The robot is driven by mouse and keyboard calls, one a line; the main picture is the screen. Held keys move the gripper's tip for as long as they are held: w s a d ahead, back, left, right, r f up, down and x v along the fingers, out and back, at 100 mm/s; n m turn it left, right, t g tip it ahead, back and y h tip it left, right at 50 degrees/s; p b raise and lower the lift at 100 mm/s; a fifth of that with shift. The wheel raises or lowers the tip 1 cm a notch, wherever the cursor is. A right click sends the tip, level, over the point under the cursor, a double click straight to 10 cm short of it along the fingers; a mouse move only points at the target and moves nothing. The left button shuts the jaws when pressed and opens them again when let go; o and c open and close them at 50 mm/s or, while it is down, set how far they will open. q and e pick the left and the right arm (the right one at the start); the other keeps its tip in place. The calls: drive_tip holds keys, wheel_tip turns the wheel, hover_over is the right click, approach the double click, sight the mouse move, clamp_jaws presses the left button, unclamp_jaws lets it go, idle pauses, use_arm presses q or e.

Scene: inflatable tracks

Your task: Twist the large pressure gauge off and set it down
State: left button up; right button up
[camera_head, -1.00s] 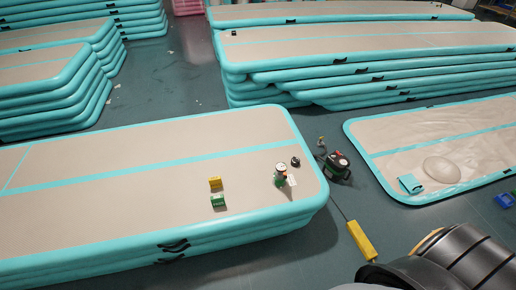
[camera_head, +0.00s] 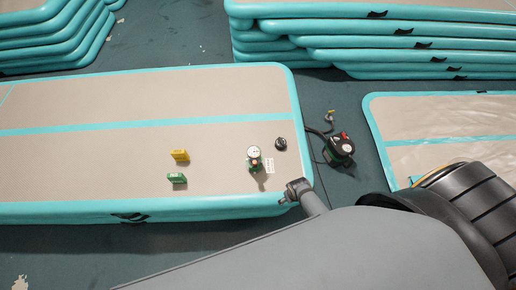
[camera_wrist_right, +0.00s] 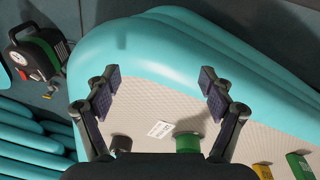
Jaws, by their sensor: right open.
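The large pressure gauge (camera_head: 254,153) has a white dial on a green body and stands near the right end of the inflated track (camera_head: 150,93). A green round part (camera_wrist_right: 188,143), seemingly the gauge's body, shows low in the right wrist view; its dial is not visible there. My right gripper (camera_head: 291,192) is at the track's near right corner, right of and nearer than the gauge, apart from it. In the wrist view its fingers (camera_wrist_right: 158,82) are spread with nothing between them. My left gripper is not in view.
A black cap-like piece (camera_head: 281,143) and a white card (camera_head: 269,166) lie beside the gauge. A yellow block (camera_head: 180,155) and a green block (camera_head: 177,178) stand to the left. A compressor (camera_head: 340,150) is on the floor beyond the track's right end.

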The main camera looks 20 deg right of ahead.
drive_tip(key=w+r, duration=0.1)
drive_tip(key=w, duration=0.1)
drive_tip(key=w+r+b, duration=0.1)
drive_tip(key=w, duration=0.1)
drive_tip(key=w+a+r+b, duration=0.1)
drive_tip(key=r, duration=0.1)
drive_tip(key=shift+w, duration=0.4)
drive_tip(key=w+a+r+n+b, duration=0.1)
drive_tip(key=w+a+r+b, duration=0.1)
drive_tip(key=w+r+b, duration=0.55)
wheel_tip(320, 180, up, 4)
drive_tip(key=n+g+p, duration=0.2)
drive_tip(key=n, duration=0.1)
hover_over(255, 156)
drive_tip(key=w, duration=0.2)
drive_tip(key=shift+s+d+r+y, duration=0.1)
drive_tip(key=shift+d+r+y, duration=0.15)
drive_tip(key=shift+y, duration=0.15)
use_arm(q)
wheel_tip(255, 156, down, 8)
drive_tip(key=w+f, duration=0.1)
use_arm(e)
drive_tip(key=shift+f, duration=0.25)
wheel_tip(255, 156, down, 9)
drive_tip(key=b, duration=0.2)
drive_tip(key=shift+b, duration=0.4)
drive_tip(key=shift+f, duration=0.55)
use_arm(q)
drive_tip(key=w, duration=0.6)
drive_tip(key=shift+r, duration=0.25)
